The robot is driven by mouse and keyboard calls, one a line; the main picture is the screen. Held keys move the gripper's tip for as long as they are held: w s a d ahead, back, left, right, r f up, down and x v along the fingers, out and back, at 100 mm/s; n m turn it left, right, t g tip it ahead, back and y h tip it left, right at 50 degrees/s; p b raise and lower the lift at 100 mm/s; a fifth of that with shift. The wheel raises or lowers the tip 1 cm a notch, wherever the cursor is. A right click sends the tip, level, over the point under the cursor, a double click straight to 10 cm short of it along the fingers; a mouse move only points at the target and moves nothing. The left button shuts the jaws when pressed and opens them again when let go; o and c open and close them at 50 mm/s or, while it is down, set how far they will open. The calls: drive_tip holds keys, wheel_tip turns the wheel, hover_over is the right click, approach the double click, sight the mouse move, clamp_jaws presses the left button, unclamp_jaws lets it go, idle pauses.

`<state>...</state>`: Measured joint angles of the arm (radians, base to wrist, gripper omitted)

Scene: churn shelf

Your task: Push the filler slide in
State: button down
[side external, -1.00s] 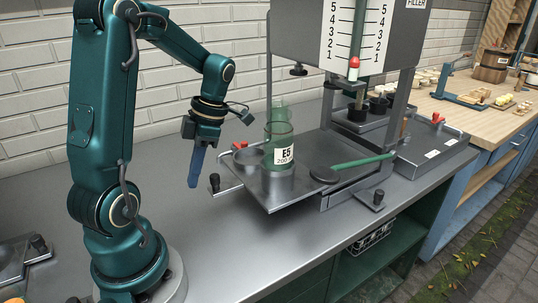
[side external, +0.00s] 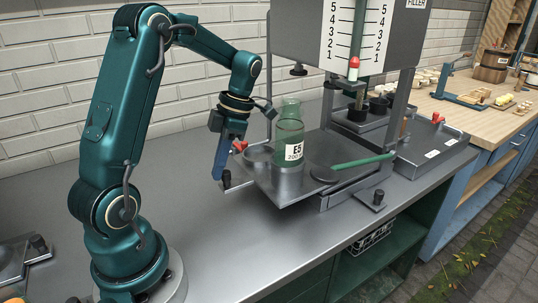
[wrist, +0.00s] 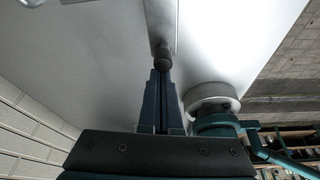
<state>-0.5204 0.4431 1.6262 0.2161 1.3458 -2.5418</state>
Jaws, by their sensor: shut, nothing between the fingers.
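The filler slide (side external: 265,193) is a flat metal tray sticking out to the left below the filler (side external: 395,30). A clear greenish bottle (side external: 289,140) labelled E5 stands upright on it. A black knob (side external: 227,180) is at the slide's left end. My gripper (side external: 218,178) is shut and empty, pointing down right beside this knob, on its left. In the wrist view, the closed fingers (wrist: 160,72) point toward a dark knob (wrist: 162,56) just beyond their tips. I cannot tell whether they touch it.
The metal bench (side external: 210,240) in front is clear. Another metal unit (side external: 435,145) stands at the right.

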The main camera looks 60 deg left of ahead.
drive_tip(key=shift+w+d, duration=0.1)
drive_tip(key=shift+w, duration=3.25)
drive_tip(key=shift+v, duration=2.4)
drive_tip(key=s+a+r+m+t+h, duration=0.2)
drive_tip(key=s+a+r, duration=0.1)
drive_tip(key=s, duration=0.1)
drive_tip(key=m+t, duration=0.2)
drive_tip(key=t, duration=0.2)
hover_over(246, 175)
drive_tip(key=s, duration=0.1)
drive_tip(key=shift+s+a+f, duration=0.1)
drive_tip(key=shift+a+f, duration=0.05)
drive_tip(key=shift+f, duration=1.75)
drive_tip(key=shift+s+a+f, duration=0.1)
drive_tip(key=shift+f, duration=1.8)
